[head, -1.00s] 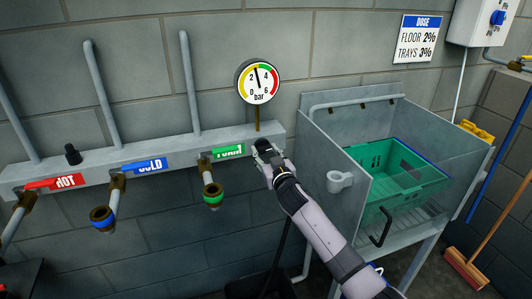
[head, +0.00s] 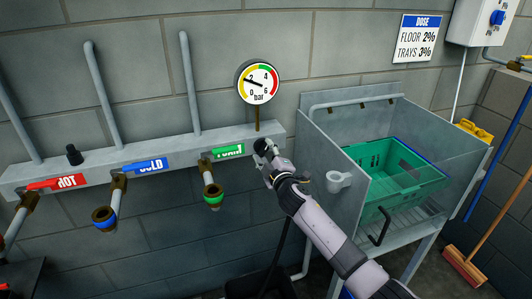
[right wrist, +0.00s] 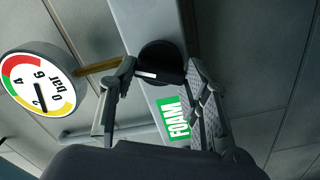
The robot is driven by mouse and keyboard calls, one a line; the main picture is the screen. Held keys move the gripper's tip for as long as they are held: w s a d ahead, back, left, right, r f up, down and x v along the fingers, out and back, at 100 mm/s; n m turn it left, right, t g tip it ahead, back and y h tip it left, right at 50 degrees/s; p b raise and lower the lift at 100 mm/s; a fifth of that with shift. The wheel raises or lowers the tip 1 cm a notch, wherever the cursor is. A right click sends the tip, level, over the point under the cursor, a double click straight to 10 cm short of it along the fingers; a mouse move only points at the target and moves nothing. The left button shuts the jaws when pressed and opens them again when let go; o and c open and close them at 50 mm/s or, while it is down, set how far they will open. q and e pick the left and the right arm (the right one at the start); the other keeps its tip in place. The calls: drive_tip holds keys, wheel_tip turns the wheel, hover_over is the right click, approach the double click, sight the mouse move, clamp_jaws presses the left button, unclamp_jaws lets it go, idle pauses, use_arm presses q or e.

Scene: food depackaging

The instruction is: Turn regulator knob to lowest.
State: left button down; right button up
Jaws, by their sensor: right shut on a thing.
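The black regulator knob (right wrist: 158,52) sits on the grey manifold bar, with a white mark on it in the right wrist view. My right gripper (right wrist: 160,84) is shut on the knob, one finger on each side. In the head view the right gripper (head: 267,152) is at the right end of the bar and mostly hides the knob. The pressure gauge (head: 259,83) stands above it on a brass stem; its needle points left and slightly up, between 0 and 2. The gauge also shows in the right wrist view (right wrist: 40,84). My left gripper is out of view.
The manifold bar (head: 100,174) carries red HOT (head: 55,183), blue COLD (head: 146,165) and green FOAM (head: 228,151) levers. Right of my arm stands a metal sink (head: 323,157) with a green crate (head: 367,153). A dose sign (head: 418,38) hangs above.

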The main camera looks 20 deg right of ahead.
drive_tip(key=n, duration=0.5)
drive_tip(key=shift+n+p, duration=0.3)
drive_tip(key=shift+n, duration=0.1)
idle(0.3)
drive_tip(key=o, duration=1.2)
drive_tip(key=shift+c, duration=0.2)
